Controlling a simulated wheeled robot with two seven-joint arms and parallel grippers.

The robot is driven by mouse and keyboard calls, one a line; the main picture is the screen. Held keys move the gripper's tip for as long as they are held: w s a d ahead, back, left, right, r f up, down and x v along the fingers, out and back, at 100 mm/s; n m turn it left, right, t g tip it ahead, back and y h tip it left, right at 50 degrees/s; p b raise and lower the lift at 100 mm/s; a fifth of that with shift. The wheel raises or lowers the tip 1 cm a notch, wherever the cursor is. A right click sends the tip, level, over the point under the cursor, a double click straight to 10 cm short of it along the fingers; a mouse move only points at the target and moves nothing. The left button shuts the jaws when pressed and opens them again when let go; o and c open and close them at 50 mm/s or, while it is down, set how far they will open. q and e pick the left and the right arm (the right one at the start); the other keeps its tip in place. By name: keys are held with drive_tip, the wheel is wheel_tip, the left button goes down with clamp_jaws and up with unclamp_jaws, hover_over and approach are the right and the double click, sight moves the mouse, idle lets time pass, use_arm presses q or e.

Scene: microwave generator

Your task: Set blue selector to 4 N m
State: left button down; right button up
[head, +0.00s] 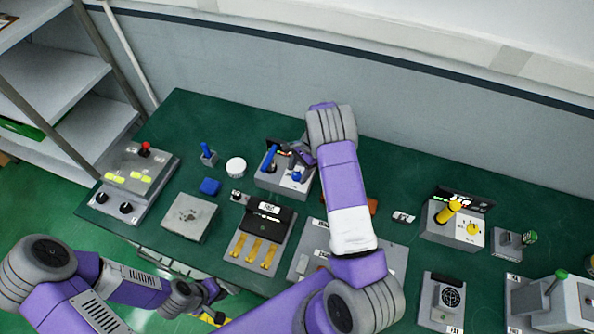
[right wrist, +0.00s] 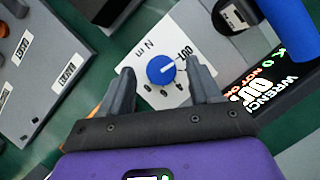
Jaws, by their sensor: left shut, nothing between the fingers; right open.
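The blue selector (right wrist: 161,70) is a round knob with a white pointer line, on a white plate marked "N m", "OUT" and small digits. The pointer aims up and right in the right wrist view, near the "OUT" side. In the head view the selector (head: 297,175) sits on a grey box. My right gripper (right wrist: 162,84) is open, its fingers on either side of the selector in that picture; contact cannot be made out. It is partly hidden by its arm in the head view. My left gripper (head: 212,291) is shut and empty at the table's front edge.
A blue-handled tool (head: 269,158) stands on the same box, beside a dark display (right wrist: 270,100) showing "WRENCH OUT" and red text. A grey panel (right wrist: 45,65) lies left in the wrist view. A yellow-handled box (head: 452,225) stands to the right.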

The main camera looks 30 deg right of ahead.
drive_tip(key=shift+a+f, duration=0.2)
drive_tip(key=shift+f, duration=0.35)
drive_tip(key=c, duration=1)
drive_tip(key=shift+c, duration=0.2)
